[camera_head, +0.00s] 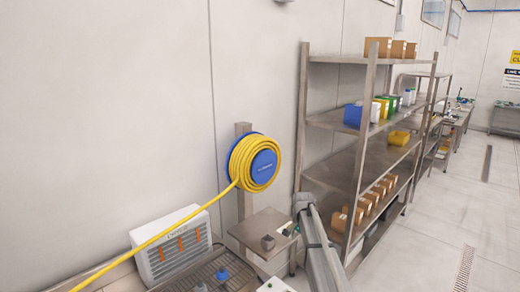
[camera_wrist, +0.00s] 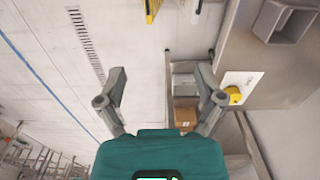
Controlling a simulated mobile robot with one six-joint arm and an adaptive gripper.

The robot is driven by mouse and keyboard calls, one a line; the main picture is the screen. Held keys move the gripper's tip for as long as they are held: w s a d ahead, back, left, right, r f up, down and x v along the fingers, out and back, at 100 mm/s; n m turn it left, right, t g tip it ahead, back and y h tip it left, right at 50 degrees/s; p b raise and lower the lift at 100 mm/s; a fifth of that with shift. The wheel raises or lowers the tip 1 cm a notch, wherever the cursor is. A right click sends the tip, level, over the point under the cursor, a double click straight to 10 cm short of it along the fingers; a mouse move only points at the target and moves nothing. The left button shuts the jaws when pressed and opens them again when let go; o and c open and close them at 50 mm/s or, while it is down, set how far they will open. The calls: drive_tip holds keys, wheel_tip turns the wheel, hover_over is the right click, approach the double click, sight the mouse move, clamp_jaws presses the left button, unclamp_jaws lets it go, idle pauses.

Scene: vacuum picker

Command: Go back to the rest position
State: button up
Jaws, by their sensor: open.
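My gripper (camera_wrist: 160,84) shows in the wrist view with its two grey fingers spread wide apart. Nothing is between the fingers; behind the gap I see pale floor. The teal body of the gripper fills the bottom middle of that view. In the head view my grey arm reaches in from the bottom, right of a small steel table (camera_head: 256,226). I cannot clearly make out the gripper there.
A steel shelf rack (camera_head: 326,121) with boxes and coloured bins stands right of my arm. A yellow hose reel (camera_head: 254,163) hangs on a post behind the table. A white heater-like unit (camera_head: 172,243) stands at the left. Open floor (camera_head: 478,215) lies at the right.

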drive_tip(key=s+f+n+b, duration=0.4)
drive_tip(key=s, duration=1.2)
drive_tip(key=s+f+n+b, duration=0.4)
drive_tip(key=s, duration=1.3)
drive_tip(key=shift+s+d+f+n, duration=0.2)
drive_tip(key=shift+d+n, duration=0.1)
drive_tip(key=shift+d, duration=0.1)
